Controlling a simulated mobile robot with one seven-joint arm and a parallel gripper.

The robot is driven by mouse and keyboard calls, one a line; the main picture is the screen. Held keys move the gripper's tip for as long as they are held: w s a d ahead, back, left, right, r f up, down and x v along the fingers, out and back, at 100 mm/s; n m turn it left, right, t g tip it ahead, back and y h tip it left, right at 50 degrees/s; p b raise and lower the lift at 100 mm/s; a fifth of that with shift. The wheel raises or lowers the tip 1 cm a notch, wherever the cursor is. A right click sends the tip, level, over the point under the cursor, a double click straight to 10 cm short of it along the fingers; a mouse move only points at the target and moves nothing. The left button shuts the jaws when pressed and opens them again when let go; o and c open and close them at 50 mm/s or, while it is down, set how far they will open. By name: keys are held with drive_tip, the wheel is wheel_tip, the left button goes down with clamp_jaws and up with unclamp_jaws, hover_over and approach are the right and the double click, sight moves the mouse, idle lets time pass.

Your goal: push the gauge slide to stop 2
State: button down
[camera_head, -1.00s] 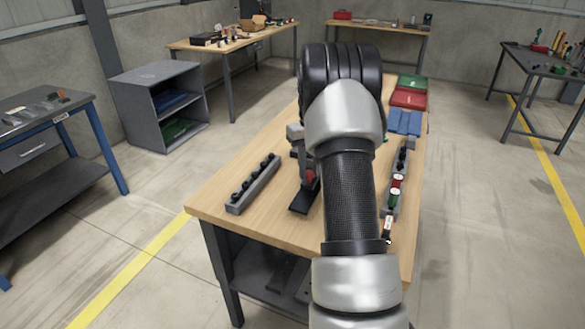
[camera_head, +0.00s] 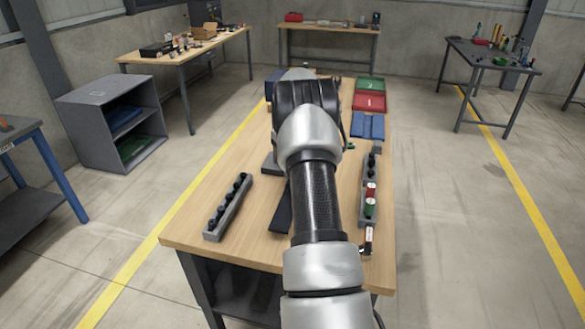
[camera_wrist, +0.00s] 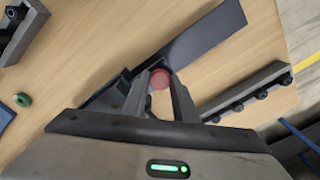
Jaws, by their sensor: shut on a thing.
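A red round knob (camera_wrist: 159,79), which looks like the gauge slide's handle, sits between the two fingers of my gripper (camera_wrist: 161,88) in the wrist view. The fingers are closed on it. A long flat dark gauge track (camera_wrist: 205,42) runs from the knob to the upper right; its bare near end shows beside my arm in the head view (camera_head: 281,213). My arm hides the gripper and knob in the head view. No stop marks or numbers are legible, so I cannot tell which stop the slide is at.
A grey rack with several black knobs (camera_head: 228,207) lies left of the track. A green ring (camera_wrist: 22,100) lies on the wooden bench.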

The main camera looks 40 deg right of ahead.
drive_tip(key=c, duration=1.4)
unclamp_jaws()
wheel_tip(320, 180, up, 18)
drive_tip(key=p, duration=0.1)
drive_tip(key=shift+f, duration=0.25)
